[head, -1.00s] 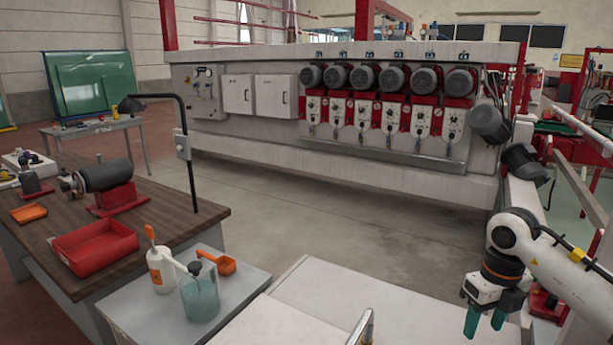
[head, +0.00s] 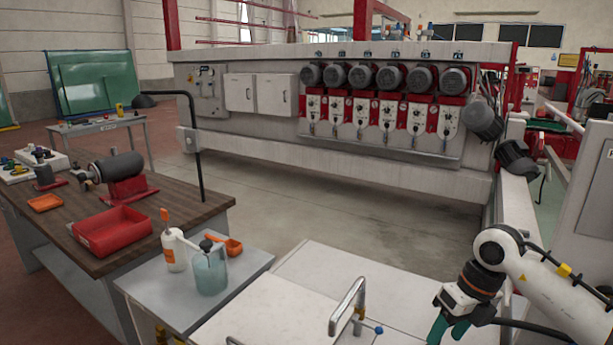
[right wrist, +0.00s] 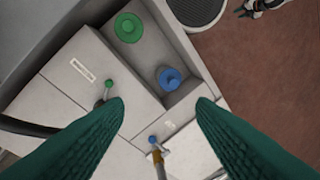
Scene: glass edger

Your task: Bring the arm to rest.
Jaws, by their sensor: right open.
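My right gripper (head: 449,331) is at the lower right of the head view, at the end of my white right arm (head: 535,277). Its green fingers point down and hold nothing. In the right wrist view the two green fingers of the right gripper (right wrist: 160,105) stand wide apart, with white surfaces and fittings showing between and beyond them. My left gripper does not show in either view.
A white cabinet top with a metal handle (head: 347,306) lies left of my right gripper. A side table (head: 150,290) bears bottles; a wooden bench (head: 190,212) holds a red tray (head: 112,231). The long grinding machine (head: 260,140) stands behind open floor.

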